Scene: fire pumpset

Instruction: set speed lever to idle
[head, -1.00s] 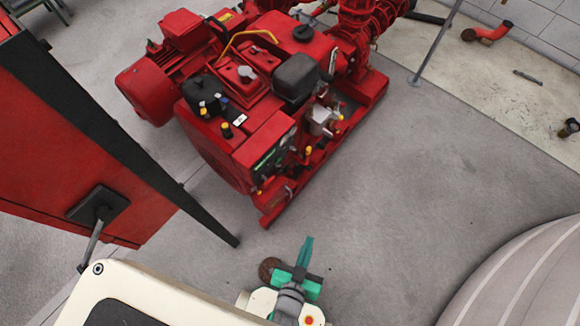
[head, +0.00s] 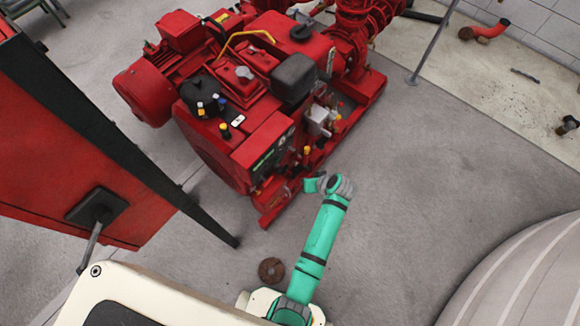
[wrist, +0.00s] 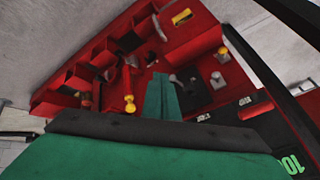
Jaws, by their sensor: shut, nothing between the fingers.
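The red pumpset (head: 262,90) stands at the upper middle of the head view. Small yellow-ended parts sit on its near right side, one yellow knob (head: 307,151) among them. In the wrist view a yellow-ended red rod (wrist: 129,103) stands left of my fingers, and a yellow-marked piece (wrist: 221,55) lies to the right. I cannot tell which of these is the speed lever. My gripper (head: 312,185) is shut and empty, close to the pumpset's near right side. Its green fingers (wrist: 162,90) point at the red frame; whether they touch anything is unclear.
A red cabinet-like body with a black edge (head: 120,145) stands at left. A grey rounded body (head: 525,270) fills the lower right. A brown round piece (head: 271,270) lies on the floor. Open grey floor (head: 430,180) lies right of the pumpset.

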